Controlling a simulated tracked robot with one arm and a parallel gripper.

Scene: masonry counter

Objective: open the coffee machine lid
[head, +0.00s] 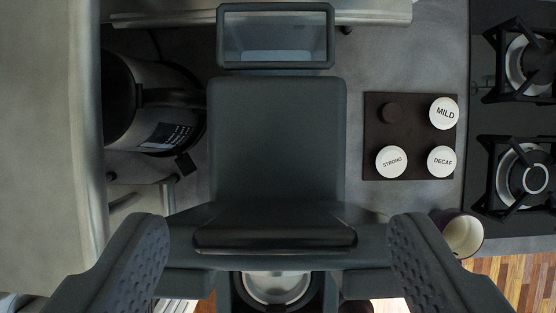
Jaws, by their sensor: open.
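The coffee machine (277,135) is dark grey and seen from above in the middle of the head view. Its clear-windowed tank (275,38) is at the top. The lid (275,228) is at the machine's lower end and looks shut, lying flat with a broad dark front edge. My gripper (278,222) is open, its textured fingers spread to the left and right of the lid. Nothing is between the fingers except the lid area below them. I cannot tell whether either finger touches the machine.
A brown holder (412,133) bears white pods marked MILD, STRONG and DECAF, with a dark round spot at its upper left. A kettle (150,105) is left, a gas hob (510,115) right. Wooden floor shows beyond the counter edge.

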